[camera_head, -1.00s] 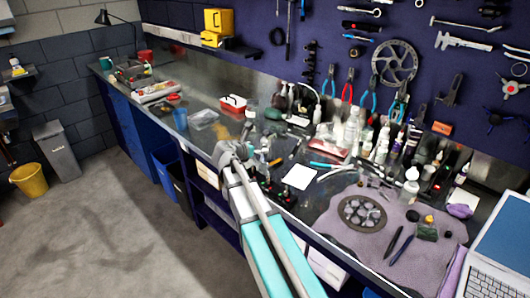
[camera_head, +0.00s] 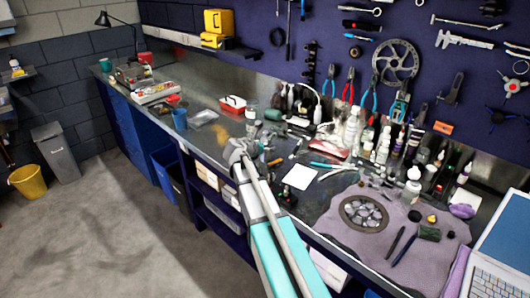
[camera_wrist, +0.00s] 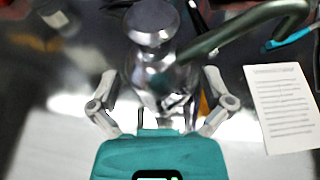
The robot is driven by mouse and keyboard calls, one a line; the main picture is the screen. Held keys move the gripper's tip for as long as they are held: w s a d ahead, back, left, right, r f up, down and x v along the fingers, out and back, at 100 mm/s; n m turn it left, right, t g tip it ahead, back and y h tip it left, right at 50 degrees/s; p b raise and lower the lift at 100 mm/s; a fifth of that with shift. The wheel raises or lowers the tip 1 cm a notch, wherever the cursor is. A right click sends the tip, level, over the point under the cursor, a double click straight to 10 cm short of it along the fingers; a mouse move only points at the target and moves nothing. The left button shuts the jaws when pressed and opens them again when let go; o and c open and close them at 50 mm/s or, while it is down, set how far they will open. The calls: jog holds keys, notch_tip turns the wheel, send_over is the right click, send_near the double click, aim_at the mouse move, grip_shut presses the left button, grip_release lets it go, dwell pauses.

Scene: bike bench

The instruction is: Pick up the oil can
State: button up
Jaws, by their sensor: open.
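In the wrist view a silvery metal oil can (camera_wrist: 158,62) with a round knob-like top stands straight in front of my gripper (camera_wrist: 158,100). A dark green-grey curved tube (camera_wrist: 250,25), seemingly its spout, runs from it to the upper right. The two fingers are spread, one on each side of the can's lower body. I cannot tell whether they touch it. The can's base is hidden by the gripper's teal body. In the head view my gripper (camera_head: 246,150) is over the bench's front part, and my arm hides most of that spot.
A white printed sheet (camera_wrist: 280,108) lies just right of the can. Bottles (camera_head: 352,125) crowd the bench behind and to the right. A mauve cloth (camera_head: 340,228) with bike parts and a laptop (camera_head: 500,255) are at the right. A red-and-white box (camera_head: 232,104) sits further left.

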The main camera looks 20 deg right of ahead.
jog(key=shift+c, duration=0.3)
jog(key=c, duration=1.3)
jog(key=shift+r, duration=0.15)
notch_tip(320, 180, up, 3)
jog(key=p, duration=0.2)
jog(key=shift+f+p, duration=0.2)
jog(key=shift+p, duration=0.2)
jog(key=s+a+r+p, duration=0.1)
jog(key=s+r+p, duration=0.2)
jog(key=s, duration=0.1)
jog(key=s+a+r+p, duration=0.1)
jog(key=s+r+p, duration=0.2)
jog(key=s, duration=0.2)
jog(key=s+a+r+p, duration=0.2)
jog(key=s+r+p, duration=0.2)
jog(key=shift+s, duration=0.2)
